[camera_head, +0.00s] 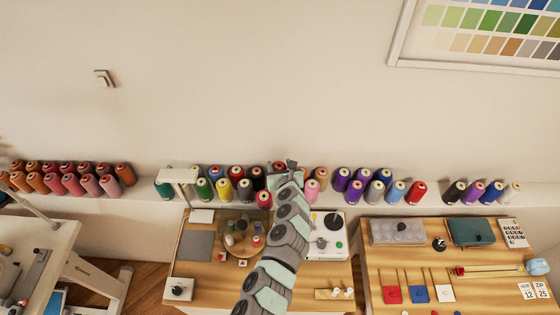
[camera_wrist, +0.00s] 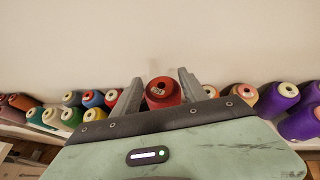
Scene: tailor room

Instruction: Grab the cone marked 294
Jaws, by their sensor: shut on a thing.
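My gripper (camera_wrist: 160,82) is shut on a red thread cone (camera_wrist: 163,95), one finger on each side of it. A small label shows on the cone's top, but its number is too small to read. In the head view my gripper (camera_head: 289,166) is at the back row of cones on the wall shelf, between a dark red cone (camera_head: 257,174) and a tan cone (camera_head: 321,174). My arm hides the front of the held cone there. I cannot tell whether it still touches the shelf.
Orange and red cones (camera_head: 66,180) crowd the shelf's left part. Purple cones (camera_head: 341,180), also in the wrist view (camera_wrist: 275,98), stand to the right. A white lamp (camera_head: 180,176) rises at the left. The wooden desk below (camera_head: 205,288) holds tools.

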